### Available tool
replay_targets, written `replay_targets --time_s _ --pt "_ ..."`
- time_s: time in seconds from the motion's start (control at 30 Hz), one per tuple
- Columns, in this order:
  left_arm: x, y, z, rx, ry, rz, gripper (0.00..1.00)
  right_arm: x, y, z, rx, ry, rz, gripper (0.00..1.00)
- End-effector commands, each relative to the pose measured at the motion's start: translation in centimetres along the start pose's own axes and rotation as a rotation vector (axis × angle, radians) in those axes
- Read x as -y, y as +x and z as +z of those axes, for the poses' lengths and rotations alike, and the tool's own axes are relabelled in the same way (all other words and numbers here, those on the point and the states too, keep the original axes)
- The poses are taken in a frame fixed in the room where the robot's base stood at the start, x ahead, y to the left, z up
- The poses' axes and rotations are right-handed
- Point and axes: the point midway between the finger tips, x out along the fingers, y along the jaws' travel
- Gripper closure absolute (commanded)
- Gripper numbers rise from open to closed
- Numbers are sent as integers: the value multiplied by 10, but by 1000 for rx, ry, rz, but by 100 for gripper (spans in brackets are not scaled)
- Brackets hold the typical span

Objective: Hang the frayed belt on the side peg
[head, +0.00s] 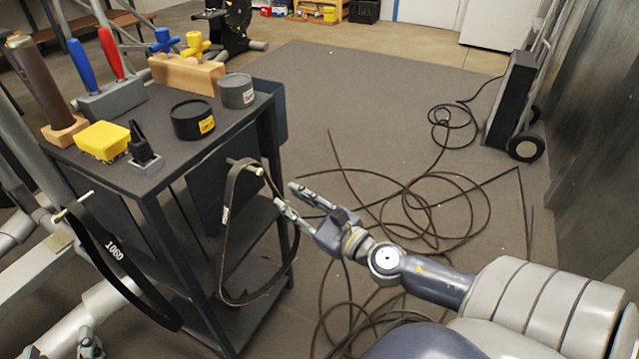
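A thin, worn-looking brown-black belt (226,238) hangs in a long loop at the right side of the dark cart, its top over a pale side peg (247,167). I take it for the frayed belt; the fraying itself is too small to make out. A black belt marked 1060 (112,248) hangs from another peg (74,206) at the cart's near left side. My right gripper (285,198) is open, its fingertips just right of the peg and close to the loop's right strand; I cannot tell if they touch it. My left gripper (89,346) is partly visible at the bottom left.
Loose cable (430,205) covers the floor at right. A hand truck with a black box (510,100) stands beyond.

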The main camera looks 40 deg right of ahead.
Motion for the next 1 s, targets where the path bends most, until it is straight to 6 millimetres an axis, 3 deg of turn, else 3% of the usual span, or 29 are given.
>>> replay_targets --time_s 0.13,0.6,1.0 --pt "0 0 0 0 0 0 46 0 -26 -2 -8 1 -3 72" --pt "0 0 0 0 0 0 46 0 -69 -3 -11 -7 0 72" --pt "0 0 0 0 0 0 46 0 -82 0 -1 0 -1 72"
